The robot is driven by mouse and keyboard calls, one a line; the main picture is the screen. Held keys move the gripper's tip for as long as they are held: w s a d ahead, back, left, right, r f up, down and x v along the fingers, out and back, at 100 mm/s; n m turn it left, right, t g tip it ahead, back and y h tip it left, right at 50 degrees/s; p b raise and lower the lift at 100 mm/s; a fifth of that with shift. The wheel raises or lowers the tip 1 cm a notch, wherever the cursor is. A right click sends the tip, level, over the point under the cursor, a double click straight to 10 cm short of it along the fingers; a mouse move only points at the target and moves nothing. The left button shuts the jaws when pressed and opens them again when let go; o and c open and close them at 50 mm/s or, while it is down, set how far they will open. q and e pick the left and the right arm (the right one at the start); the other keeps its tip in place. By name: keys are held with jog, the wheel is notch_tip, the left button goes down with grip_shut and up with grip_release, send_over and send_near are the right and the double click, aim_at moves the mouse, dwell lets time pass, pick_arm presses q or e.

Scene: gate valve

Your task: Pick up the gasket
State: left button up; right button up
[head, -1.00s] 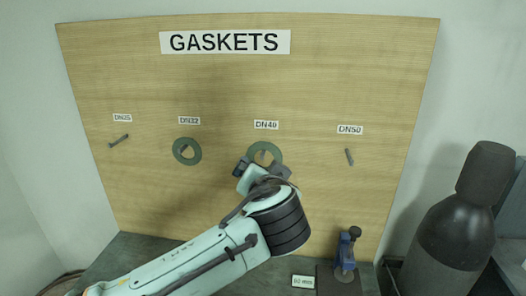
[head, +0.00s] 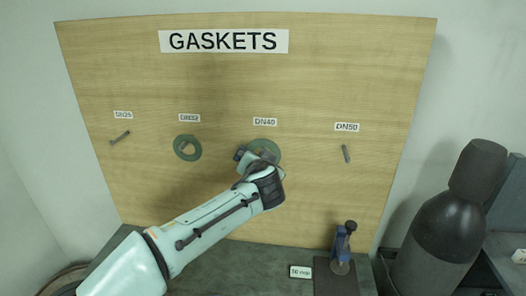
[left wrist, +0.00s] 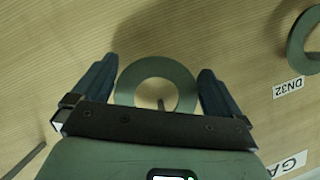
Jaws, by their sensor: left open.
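The DN40 gasket (head: 269,144), a flat grey-green ring, hangs on a peg on the wooden board under the DN40 label. My left gripper (head: 258,155) is in front of it and covers its lower left part in the head view. In the left wrist view the fingers of my left gripper (left wrist: 157,72) are open, one on each side of the ring (left wrist: 128,88), with the peg showing in its hole. I cannot tell whether the fingers touch the ring. My right gripper is not in view.
A second gasket (head: 177,149) hangs under the DN32 label. The DN25 peg (head: 120,138) and the DN50 peg (head: 346,154) are bare. A blue device (head: 340,243) stands on the bench at the lower right, near a dark cylinder (head: 440,240).

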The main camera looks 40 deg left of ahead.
pick_arm(q)
jog(key=shift+w+a, duration=0.1)
jog(key=c, duration=0.8)
jog(key=shift+r, duration=0.1)
